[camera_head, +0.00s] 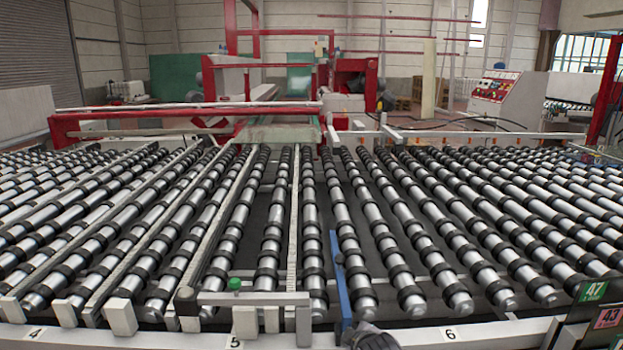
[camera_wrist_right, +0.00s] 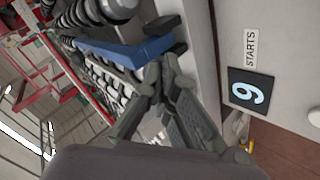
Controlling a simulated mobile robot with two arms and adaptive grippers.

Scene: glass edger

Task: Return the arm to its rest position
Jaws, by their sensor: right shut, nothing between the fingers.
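My right gripper (camera_head: 372,338) shows only as a dark grey part at the bottom edge of the head view, just right of the blue bar (camera_head: 341,280). In the right wrist view my right gripper (camera_wrist_right: 160,72) has its fingers drawn together at the tips, with nothing held. The blue bar (camera_wrist_right: 125,52) lies just beyond the fingertips there; whether they touch it I cannot tell. My left gripper is not in view.
A wide conveyor of black-ringed metal rollers (camera_head: 310,232) fills the front. Its pale front rail (camera_head: 500,331) carries number labels. Red machine framing (camera_head: 190,112) and a white control console (camera_head: 503,97) stand behind. A dark number plate (camera_wrist_right: 250,91) is beside the gripper.

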